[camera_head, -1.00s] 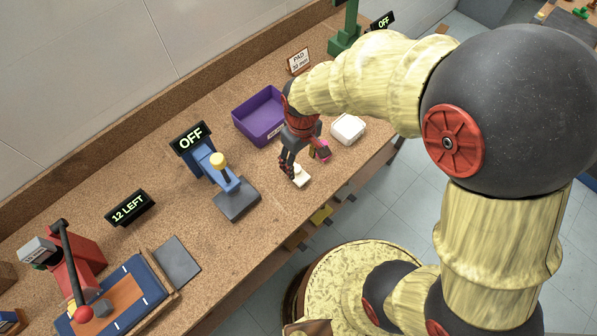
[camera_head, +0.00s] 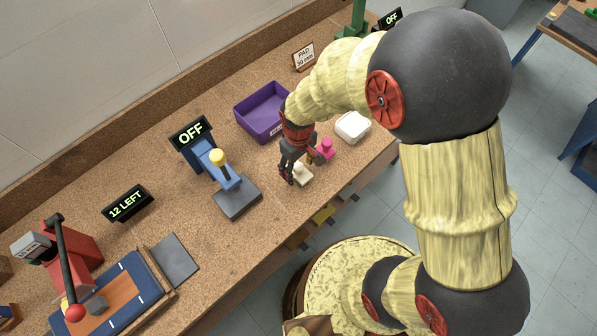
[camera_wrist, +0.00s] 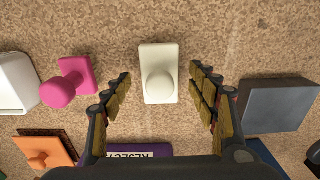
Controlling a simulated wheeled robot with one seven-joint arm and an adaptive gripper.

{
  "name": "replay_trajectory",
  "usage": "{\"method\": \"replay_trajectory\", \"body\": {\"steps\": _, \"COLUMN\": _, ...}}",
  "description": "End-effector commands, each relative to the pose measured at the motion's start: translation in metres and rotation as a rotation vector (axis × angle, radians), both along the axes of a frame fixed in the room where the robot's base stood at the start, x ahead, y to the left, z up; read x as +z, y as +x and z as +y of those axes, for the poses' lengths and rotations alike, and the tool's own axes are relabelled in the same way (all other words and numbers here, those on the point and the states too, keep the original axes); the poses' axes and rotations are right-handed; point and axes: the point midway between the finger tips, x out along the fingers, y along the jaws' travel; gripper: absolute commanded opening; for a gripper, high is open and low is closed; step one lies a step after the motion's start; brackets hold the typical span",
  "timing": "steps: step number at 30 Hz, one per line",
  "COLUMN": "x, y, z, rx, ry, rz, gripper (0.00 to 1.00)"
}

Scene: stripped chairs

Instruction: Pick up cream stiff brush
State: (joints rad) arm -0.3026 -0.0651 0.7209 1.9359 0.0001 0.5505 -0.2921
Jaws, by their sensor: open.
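The cream stiff brush (camera_wrist: 159,60) lies on the cork-coloured bench, a pale rectangular block with a round knob facing up. In the wrist view it sits between and ahead of my open fingers, with bench visible on both sides. My gripper (camera_wrist: 160,95) is open and empty, and no finger touches the brush there. In the head view my gripper (camera_head: 289,178) hangs just above the bench, beside the cream brush (camera_head: 302,174), which it partly hides.
A pink knobbed block (camera_wrist: 70,82) lies left of the brush, with a white container (camera_wrist: 17,84) beyond. A grey plate (camera_wrist: 279,106) is to the right. An orange knobbed block (camera_wrist: 46,152) lies lower left. The purple bin (camera_head: 244,119) stands behind my gripper.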

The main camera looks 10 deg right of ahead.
Motion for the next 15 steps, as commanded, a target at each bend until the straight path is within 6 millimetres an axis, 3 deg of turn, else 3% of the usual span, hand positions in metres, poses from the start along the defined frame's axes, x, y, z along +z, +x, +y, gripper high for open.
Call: {"method": "replay_trajectory", "body": {"steps": 15, "x": 0.0008, "y": 0.0001, "z": 0.0000, "rx": 0.000, "ry": 0.000, "rz": 0.000, "gripper": 0.33}}
